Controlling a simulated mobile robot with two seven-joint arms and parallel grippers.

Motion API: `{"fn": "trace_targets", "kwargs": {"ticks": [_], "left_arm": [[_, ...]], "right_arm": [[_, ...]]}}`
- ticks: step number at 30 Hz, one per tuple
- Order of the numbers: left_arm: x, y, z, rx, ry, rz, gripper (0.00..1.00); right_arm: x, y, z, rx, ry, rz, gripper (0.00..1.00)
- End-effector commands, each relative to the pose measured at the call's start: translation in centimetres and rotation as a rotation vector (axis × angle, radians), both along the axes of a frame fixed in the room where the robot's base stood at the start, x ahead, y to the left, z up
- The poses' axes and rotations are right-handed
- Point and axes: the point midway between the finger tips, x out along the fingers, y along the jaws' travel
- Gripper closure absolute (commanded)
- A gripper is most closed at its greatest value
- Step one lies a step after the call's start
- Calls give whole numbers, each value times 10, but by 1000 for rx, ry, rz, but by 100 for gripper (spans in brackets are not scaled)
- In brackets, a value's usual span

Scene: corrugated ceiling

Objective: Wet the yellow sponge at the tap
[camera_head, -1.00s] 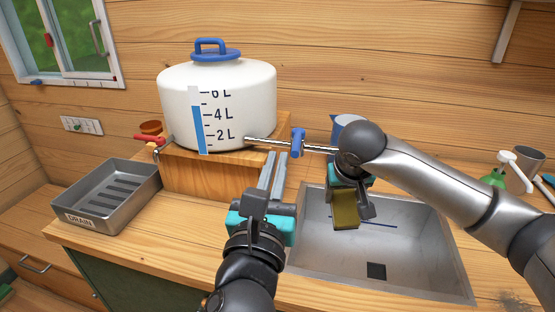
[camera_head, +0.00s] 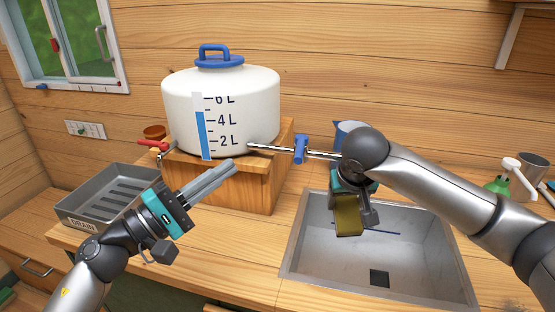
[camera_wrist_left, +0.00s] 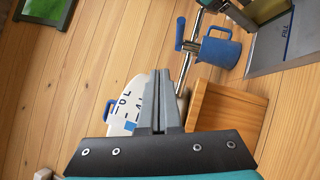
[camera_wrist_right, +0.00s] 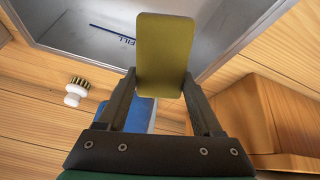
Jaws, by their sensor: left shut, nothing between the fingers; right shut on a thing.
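The yellow sponge (camera_head: 348,220) is held by my right gripper (camera_head: 350,198) above the left part of the metal sink (camera_head: 425,265). In the right wrist view the sponge (camera_wrist_right: 165,55) stands between the two shut fingers. A metal pipe with a blue tap lever (camera_head: 301,149) runs from the white water tank (camera_head: 220,110) toward the sink; its outlet is hidden behind my right arm. My left gripper (camera_head: 225,168) is shut and empty in front of the tank's wooden stand. In the left wrist view its fingers (camera_wrist_left: 158,75) touch each other, and the blue lever (camera_wrist_left: 188,46) shows beyond them.
A grey drain tray (camera_head: 85,205) stands at the left. A blue jug (camera_wrist_left: 220,47) stands behind the sink. A red-handled tap (camera_head: 152,144) is at the tank's left. A green bottle (camera_head: 497,185) and a metal cup (camera_head: 527,175) stand at the right. The counter left of the sink is clear.

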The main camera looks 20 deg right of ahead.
Motion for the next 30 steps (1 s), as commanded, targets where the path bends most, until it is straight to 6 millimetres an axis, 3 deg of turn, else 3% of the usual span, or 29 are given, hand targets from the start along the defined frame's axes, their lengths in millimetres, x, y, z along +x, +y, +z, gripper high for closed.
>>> {"fn": "trace_targets", "kwargs": {"ticks": [6,11,17,26,30], "left_arm": [[0,20,-20,128,-60,-45,100],[1,19,-23,154,-72,-59,100],[11,-8,-18,153,-75,-62,100],[32,-69,-9,152,-73,-60,100],[24,-89,-6,155,-73,-62,100]], "right_arm": [[0,0,0,0,0,0,85],[0,0,0,0,0,0,85],[0,0,0,0,0,0,85],[0,0,0,0,0,0,85],[0,0,0,0,0,0,85]]}}
